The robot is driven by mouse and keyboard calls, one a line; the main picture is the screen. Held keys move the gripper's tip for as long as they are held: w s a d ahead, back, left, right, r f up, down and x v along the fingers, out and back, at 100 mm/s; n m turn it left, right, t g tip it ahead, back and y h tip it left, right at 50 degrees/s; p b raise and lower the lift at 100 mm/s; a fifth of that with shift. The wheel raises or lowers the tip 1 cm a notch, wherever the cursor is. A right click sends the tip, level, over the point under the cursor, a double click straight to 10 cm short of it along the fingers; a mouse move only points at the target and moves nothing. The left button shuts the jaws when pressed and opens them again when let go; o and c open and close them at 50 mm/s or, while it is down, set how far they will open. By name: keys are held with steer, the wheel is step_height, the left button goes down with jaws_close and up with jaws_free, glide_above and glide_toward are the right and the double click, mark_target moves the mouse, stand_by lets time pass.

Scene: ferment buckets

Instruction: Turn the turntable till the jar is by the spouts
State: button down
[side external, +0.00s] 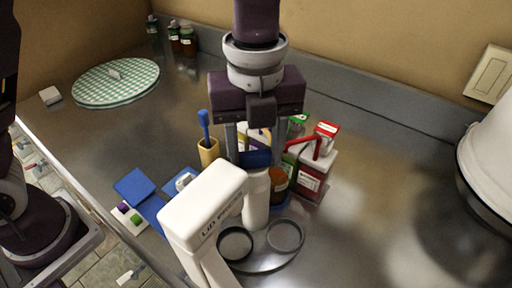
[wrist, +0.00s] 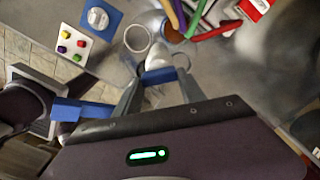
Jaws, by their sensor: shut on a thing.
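My gripper (side external: 254,152) points down near the middle of the counter. Its fingers are shut on a blue piece (side external: 256,159), which also shows between the fingertips in the wrist view (wrist: 159,76). A white cylinder (side external: 256,198) stands directly below the blue piece; I cannot tell whether they are joined. An amber jar (side external: 279,184) is just right of the gripper, with a blue edge under it, partly hidden. A round green-and-white checked disc (side external: 117,86) lies at the back left with a small white tag on it. I cannot tell which thing is the turntable, and no spouts are clear.
A white lid press (side external: 205,205) stands close in front of my gripper, with two round rings (side external: 286,236) beside it. A red-handled caddy (side external: 316,172) stands right. A wooden cup (side external: 208,152) and blue pads (side external: 137,187) are left. The right counter has free room.

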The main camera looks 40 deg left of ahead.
steer(key=shift+r, duration=0.1)
stand_by(0.5)
steer(key=c, duration=0.7)
jaws_free()
step_height(320, 180, up, 7)
